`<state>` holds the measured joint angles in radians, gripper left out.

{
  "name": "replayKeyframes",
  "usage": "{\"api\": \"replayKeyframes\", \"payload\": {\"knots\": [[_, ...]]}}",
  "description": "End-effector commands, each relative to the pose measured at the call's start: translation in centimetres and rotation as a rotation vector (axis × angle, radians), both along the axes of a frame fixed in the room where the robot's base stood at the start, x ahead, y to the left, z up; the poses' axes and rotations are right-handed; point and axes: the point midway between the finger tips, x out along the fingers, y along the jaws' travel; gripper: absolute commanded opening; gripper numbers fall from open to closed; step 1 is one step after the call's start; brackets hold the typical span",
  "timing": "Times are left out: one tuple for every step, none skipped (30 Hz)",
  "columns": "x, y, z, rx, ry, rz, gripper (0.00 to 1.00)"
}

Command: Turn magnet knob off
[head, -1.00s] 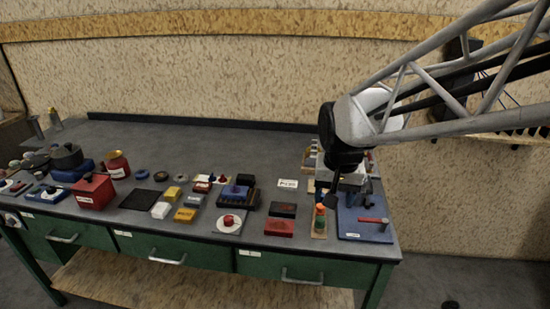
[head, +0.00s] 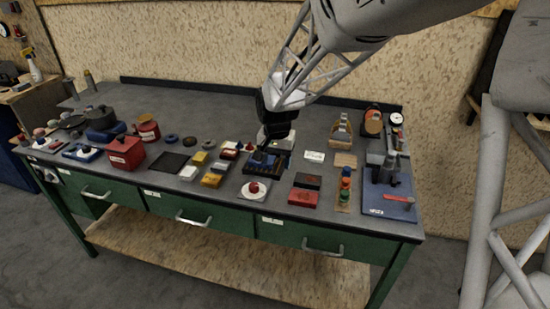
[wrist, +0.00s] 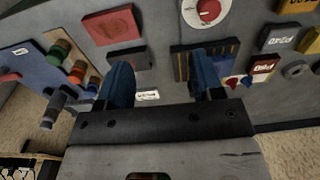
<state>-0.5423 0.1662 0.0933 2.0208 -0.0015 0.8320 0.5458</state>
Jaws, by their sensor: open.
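A round red knob on a white disc (head: 253,188) sits near the front edge of the bench in the head view. It also shows at the top of the wrist view (wrist: 208,10), partly cut off. I cannot tell which of these is the magnet knob. My gripper (wrist: 160,62) is open and empty, its two blue fingers apart above the bench. In the head view my gripper (head: 275,143) hangs over the slotted black block (head: 250,167), behind the red knob.
A red block (head: 303,197) and a dark block lie right of the knob. A blue plate with a red lever (head: 388,207) stands at the right end. The back of the bench (head: 200,110) is mostly clear.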

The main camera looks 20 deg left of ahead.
Motion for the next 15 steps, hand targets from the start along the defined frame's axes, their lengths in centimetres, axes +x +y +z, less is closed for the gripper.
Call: {"api": "replayKeyframes", "payload": {"knots": [[0.3, 1.4, -0.9, -0.003, 0.006, 0.005, 0.61], [0.4, 2.1, -1.4, -0.005, 0.009, 0.005, 0.61], [0.5, 3.0, -1.9, -0.006, 0.012, 0.004, 0.61], [0.7, 3.7, -2.3, -0.007, 0.014, 0.005, 0.61], [0.8, 4.4, -2.7, -0.008, 0.015, 0.005, 0.61], [0.9, 5.1, -3.2, -0.009, 0.017, 0.005, 0.61], [0.9, 5.6, -3.5, -0.010, 0.019, 0.004, 0.61], [1.0, 6.1, -3.9, -0.011, 0.021, 0.004, 0.61], [1.0, 6.6, -4.2, -0.012, 0.022, 0.004, 0.61], [1.1, 7.0, -4.3, -0.012, 0.022, 0.005, 0.61], [1.1, 7.2, -4.5, -0.012, 0.023, 0.004, 0.61], [1.2, 7.5, -4.8, -0.013, 0.024, 0.004, 0.61], [1.2, 7.7, -4.9, -0.014, 0.025, 0.004, 0.61], [1.2, 7.8, -5.0, -0.014, 0.025, 0.004, 0.61], [1.2, 7.9, -5.0, -0.014, 0.025, 0.003, 0.61]]}}
